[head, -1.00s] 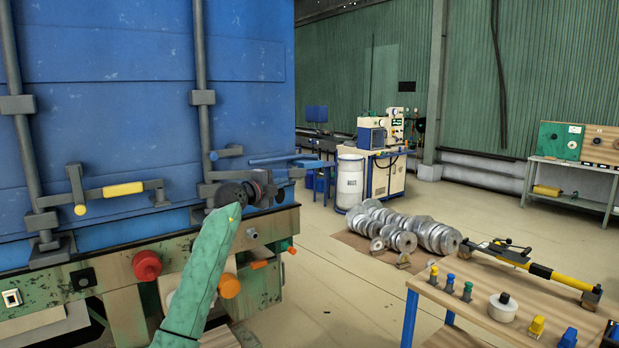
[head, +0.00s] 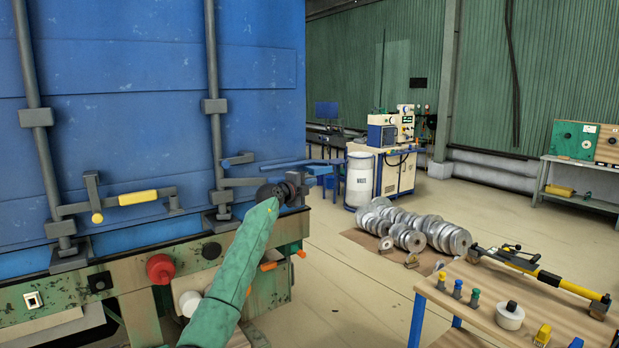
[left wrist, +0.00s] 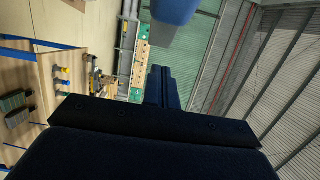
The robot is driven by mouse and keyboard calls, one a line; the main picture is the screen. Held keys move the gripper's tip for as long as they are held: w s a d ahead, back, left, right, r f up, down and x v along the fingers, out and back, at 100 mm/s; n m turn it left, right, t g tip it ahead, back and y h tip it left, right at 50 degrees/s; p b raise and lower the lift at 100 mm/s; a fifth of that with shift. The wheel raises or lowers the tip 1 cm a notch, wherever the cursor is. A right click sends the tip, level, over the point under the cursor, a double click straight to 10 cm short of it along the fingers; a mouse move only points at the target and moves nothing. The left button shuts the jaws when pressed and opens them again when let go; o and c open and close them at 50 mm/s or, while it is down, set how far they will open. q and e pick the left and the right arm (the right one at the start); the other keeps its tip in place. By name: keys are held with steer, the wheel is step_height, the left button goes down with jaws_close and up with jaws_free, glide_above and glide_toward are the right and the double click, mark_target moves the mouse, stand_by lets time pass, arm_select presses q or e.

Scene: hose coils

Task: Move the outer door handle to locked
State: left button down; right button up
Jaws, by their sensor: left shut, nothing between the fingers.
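The blue container's right lock rod (head: 214,130) carries a dark handle with a blue grip (head: 283,163) that points right, past the container's corner. The left rod carries a handle with a yellow grip (head: 138,197), lying level across the door. My left gripper (head: 299,181), on the green arm, is just below the blue grip at the container's edge; the head view does not show whether they touch. In the left wrist view the dark fingers (left wrist: 162,87) are shut and empty, and a blue rounded piece (left wrist: 175,10) shows beyond them. My right gripper is not in view.
A red knob (head: 160,269) sits on the green frame below the door. A workbench (head: 455,318) with pegs and a yellow-black tool stands at the lower right. Metal coils (head: 410,232) lie on the floor. Open floor lies between the container and the bench.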

arm_select(q)
steer(key=shift+w+a+p, duration=0.15)
steer(key=shift+w+p, duration=0.25)
steer(key=shift+w, duration=0.8)
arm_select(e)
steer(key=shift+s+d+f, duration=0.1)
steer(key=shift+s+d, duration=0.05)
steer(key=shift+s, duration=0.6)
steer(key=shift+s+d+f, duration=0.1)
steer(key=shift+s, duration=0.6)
arm_select(q)
steer(key=w+b, duration=0.2)
steer(key=w, duration=0.1)
steer(key=shift+w+f, duration=0.2)
steer(key=w, duration=0.1)
steer(key=w+n+t+y, duration=0.1)
steer(key=w, duration=0.1)
steer(key=w+a+y, duration=0.1)
steer(key=w, duration=0.1)
steer(key=shift+r+b, duration=0.2)
steer(key=shift+b, duration=0.1)
steer(key=shift+n, duration=0.3)
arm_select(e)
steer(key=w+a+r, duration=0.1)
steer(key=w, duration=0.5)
arm_select(q)
steer(key=shift+f, duration=0.1)
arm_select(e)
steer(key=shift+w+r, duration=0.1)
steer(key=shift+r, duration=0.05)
